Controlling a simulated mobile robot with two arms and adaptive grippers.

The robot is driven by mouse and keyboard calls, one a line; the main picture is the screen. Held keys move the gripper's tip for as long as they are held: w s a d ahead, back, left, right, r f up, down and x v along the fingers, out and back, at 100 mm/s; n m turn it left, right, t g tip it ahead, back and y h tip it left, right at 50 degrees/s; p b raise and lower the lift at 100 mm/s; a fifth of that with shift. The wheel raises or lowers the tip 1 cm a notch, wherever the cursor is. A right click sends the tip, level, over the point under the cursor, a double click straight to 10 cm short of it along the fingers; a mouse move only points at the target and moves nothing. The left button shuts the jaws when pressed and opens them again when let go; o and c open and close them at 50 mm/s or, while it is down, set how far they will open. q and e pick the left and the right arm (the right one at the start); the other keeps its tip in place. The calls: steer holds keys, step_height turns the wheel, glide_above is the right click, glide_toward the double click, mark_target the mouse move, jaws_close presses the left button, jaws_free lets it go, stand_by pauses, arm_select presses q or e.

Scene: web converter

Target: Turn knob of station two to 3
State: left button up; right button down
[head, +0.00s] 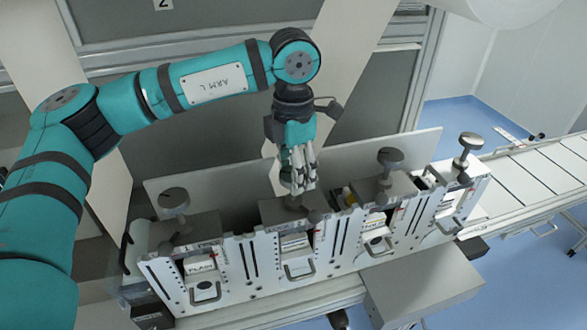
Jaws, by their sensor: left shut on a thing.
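A row of stations with grey knobs on top stands along the machine front. My left gripper (298,180) points down over the second station from the left (297,242) and is shut on its knob (293,203). The fingers hide most of that knob, and its setting cannot be read. The other knobs stand free: one at the left (174,199), one right of the gripper (390,158) and one at the far right (470,142). My right gripper is not in view.
A light panel (420,147) stands behind the stations. A conveyor (530,175) runs off to the right. A grey box (420,285) juts out in front. Blue floor is open at the right.

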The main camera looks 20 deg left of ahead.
arm_select(q)
steer(key=shift+f+m+b, duration=0.15)
steer(key=shift+m+b, duration=0.35)
steer(key=shift+b, duration=0.3)
steer(key=m+b, duration=0.2)
steer(key=shift+f+b, duration=0.1)
steer(key=shift+b, duration=0.2)
steer(key=shift+m+b, duration=0.75)
steer(key=shift+m, duration=0.25)
steer(key=m+b, duration=0.2)
steer(key=m, duration=0.1)
steer(key=shift+r+m, duration=0.2)
steer(key=shift+m, duration=0.1)
steer(key=shift+r+m+b, duration=0.1)
steer(key=shift+m+b, duration=0.4)
steer(key=shift+m, duration=1.2)
steer(key=o, duration=1.2)
